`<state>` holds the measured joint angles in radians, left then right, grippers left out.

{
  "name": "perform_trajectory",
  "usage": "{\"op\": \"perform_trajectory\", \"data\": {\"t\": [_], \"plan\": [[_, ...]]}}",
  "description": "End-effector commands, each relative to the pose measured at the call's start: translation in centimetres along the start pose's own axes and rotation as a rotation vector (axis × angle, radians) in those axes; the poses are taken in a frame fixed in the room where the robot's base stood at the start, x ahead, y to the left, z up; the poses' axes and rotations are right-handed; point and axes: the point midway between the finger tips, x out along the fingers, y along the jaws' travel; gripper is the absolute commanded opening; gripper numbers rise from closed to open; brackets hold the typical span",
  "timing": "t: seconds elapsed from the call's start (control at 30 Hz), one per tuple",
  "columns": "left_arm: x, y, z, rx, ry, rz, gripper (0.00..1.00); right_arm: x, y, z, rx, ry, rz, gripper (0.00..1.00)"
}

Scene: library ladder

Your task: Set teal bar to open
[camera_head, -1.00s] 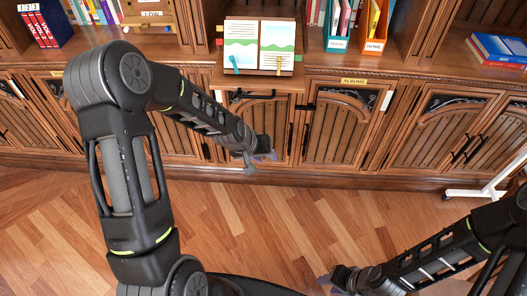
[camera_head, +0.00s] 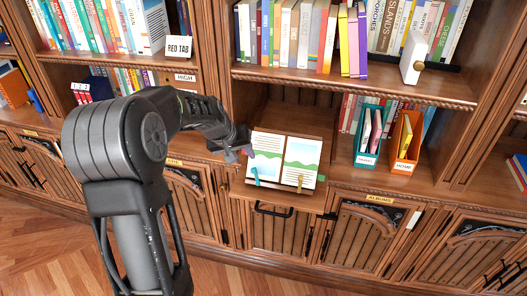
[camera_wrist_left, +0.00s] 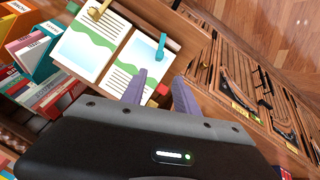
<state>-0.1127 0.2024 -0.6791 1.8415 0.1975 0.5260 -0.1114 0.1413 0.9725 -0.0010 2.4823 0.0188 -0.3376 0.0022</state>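The teal bar (camera_head: 254,176) is a small narrow piece lying over the lower edge of the left page of the open book (camera_head: 270,158). It also shows in the left wrist view (camera_wrist_left: 160,46), on the page nearer the fingers. A similar gold bar (camera_head: 300,182) lies over the other page's lower edge. My left gripper (camera_head: 240,154) is at the left edge of the book, above and left of the teal bar and apart from it. My right gripper is out of view.
The book rests on a wooden stand on the cabinet ledge. Teal (camera_head: 367,136) and orange (camera_head: 405,140) file boxes stand to its right. A shelf of books (camera_head: 300,40) is above. Cabinet doors with dark handles (camera_head: 274,210) are below.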

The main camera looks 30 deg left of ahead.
Motion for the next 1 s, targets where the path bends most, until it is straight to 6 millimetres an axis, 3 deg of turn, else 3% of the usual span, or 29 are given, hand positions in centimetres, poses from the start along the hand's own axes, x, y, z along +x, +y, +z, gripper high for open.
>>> {"op": "perform_trajectory", "data": {"t": [0.17, 0.57, 1.0], "plan": [[0.1, 0.4, 1.1, 0.018, -0.049, 0.014, 0.36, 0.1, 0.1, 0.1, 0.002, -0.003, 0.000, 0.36], [0.7, 0.5, 1.2, 0.024, -0.050, 0.013, 0.36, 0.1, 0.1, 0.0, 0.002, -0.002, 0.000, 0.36], [6.6, 0.5, 1.5, 0.022, -0.052, 0.011, 0.36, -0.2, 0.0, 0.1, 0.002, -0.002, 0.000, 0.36]]}}
